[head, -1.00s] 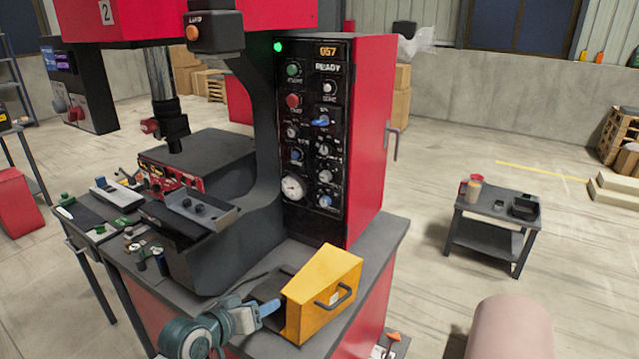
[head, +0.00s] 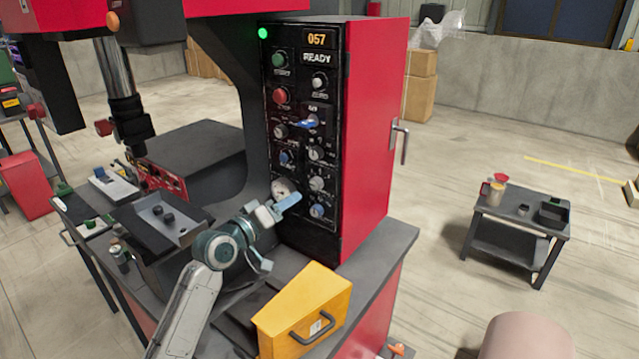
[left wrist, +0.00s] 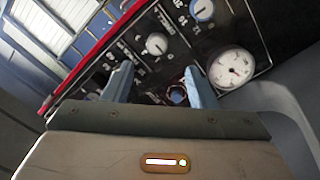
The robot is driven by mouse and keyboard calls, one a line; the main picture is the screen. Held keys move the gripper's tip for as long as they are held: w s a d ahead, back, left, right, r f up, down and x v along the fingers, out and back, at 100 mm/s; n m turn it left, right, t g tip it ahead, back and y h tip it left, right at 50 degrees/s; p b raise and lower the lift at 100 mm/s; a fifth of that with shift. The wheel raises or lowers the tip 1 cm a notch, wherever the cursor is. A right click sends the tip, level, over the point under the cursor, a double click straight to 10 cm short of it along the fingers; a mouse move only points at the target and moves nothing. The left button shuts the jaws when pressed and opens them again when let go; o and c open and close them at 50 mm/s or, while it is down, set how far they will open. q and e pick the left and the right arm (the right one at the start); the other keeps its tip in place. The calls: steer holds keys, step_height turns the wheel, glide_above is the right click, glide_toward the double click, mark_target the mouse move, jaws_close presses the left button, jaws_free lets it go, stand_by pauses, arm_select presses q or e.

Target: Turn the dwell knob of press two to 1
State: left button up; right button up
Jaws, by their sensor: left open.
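The red press has a black control panel (head: 300,75) with a green light, a "057" display and a "READY" sign. Several small knobs, such as a grey one (head: 316,184) and a blue one (head: 317,211), sit low on the right; I cannot read which is labelled dwell. A round white gauge (head: 280,187) is partly behind my left gripper (head: 279,211). That gripper is open, in front of the panel's lower part. In the left wrist view its fingers (left wrist: 160,85) are apart, with a dark knob (left wrist: 178,95) seen between them. The gauge (left wrist: 233,68) is to their right.
A grey tray (head: 165,220) is left of the arm. A small side table (head: 515,217) stands apart at right, with open floor around it.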

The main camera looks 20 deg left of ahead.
mark_target(314, 185)
arm_select(q)
steer(key=p+x, duration=0.2)
steer(key=x, duration=0.6)
steer(key=shift+w+d+r, duration=0.1)
steer(key=shift+r, duration=0.05)
steer(key=shift+w+d+r+p, duration=0.1)
steer(key=shift+w+d+p, duration=0.05)
steer(key=shift+w+p, duration=0.2)
